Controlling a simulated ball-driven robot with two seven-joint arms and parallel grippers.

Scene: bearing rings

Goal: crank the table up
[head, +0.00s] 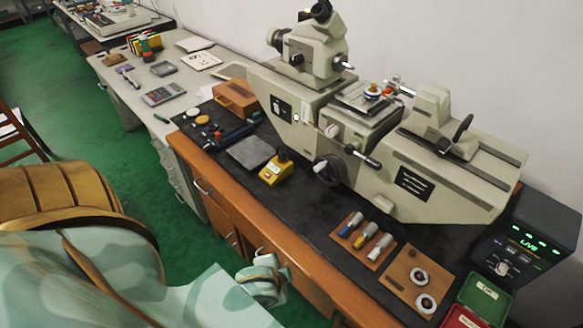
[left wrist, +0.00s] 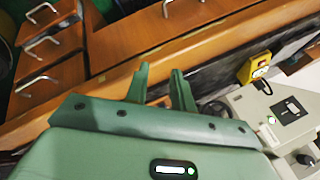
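The measuring machine carries a small table (head: 352,97) with a blue-and-orange piece on it. A dark handwheel with a pale knob (head: 320,166) and a black-tipped lever (head: 363,157) sit on the machine's front below the table; no gripper touches them. In the head view my left arm comes in from the lower left, and its end (head: 262,280) is in front of the orange bench edge. In the left wrist view my left gripper (left wrist: 160,88) has two green fingers apart with nothing between them. My right gripper is in neither view.
A yellow device (head: 275,170) stands on the black worktop left of the handwheel. In front are a wooden rack with several cylinders (head: 362,240), a board with rings (head: 412,280) and an open green box (head: 483,298). A display unit (head: 520,248) stands at right.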

